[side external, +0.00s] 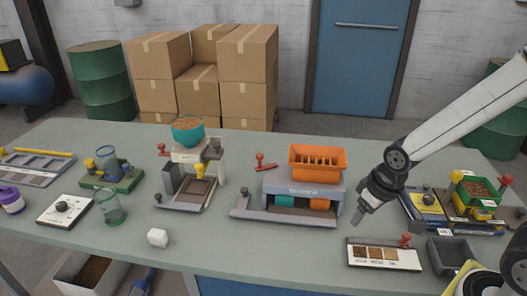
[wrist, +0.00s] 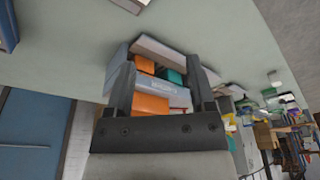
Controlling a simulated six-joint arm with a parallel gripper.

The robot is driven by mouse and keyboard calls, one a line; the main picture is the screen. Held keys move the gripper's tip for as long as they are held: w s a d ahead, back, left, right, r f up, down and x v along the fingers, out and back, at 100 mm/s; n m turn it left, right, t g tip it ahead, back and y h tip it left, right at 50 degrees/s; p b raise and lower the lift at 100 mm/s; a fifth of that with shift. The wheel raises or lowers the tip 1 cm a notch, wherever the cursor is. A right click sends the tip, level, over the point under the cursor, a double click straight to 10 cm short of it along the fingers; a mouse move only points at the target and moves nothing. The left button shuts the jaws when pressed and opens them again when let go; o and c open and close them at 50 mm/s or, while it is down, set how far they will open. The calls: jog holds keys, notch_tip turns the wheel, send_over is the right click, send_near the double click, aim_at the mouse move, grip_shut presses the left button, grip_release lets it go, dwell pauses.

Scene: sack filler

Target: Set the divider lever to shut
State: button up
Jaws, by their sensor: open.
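The machine with the orange slotted hopper (side external: 317,158) stands at mid-table. It has a grey body (side external: 303,187) with a label too small to read, and orange and teal parts below. A red-handled lever (side external: 262,163) stands at its left, and a dark knob (side external: 243,192) sits on its grey base. I cannot tell which of these is the divider lever. My gripper (side external: 357,221) is open and empty, above the table to the right of this machine. In the wrist view the machine (wrist: 177,93) shows between my gripper's fingers (wrist: 163,82), beyond them and apart.
A labelled sample board (side external: 383,255) with a red knob lies just in front of my gripper. A grey tray (side external: 453,256) and a green bin (side external: 478,192) are at the right. A teal-bowl scale (side external: 187,130) stands left of the machine. The table front near the white cube (side external: 157,237) is fairly clear.

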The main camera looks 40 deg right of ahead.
jog(key=shift+w, duration=0.1)
dwell(0.3)
jog(key=m+t+h, duration=0.1)
jog(key=m+t, duration=0.1)
jog(key=m, duration=0.1)
send_near(260, 155)
jog(key=shift+w+f, duration=0.2)
jog(key=shift+w, duration=0.05)
jog(key=shift+x, duration=3.9)
jog(key=shift+s, duration=0.1)
grip_shut()
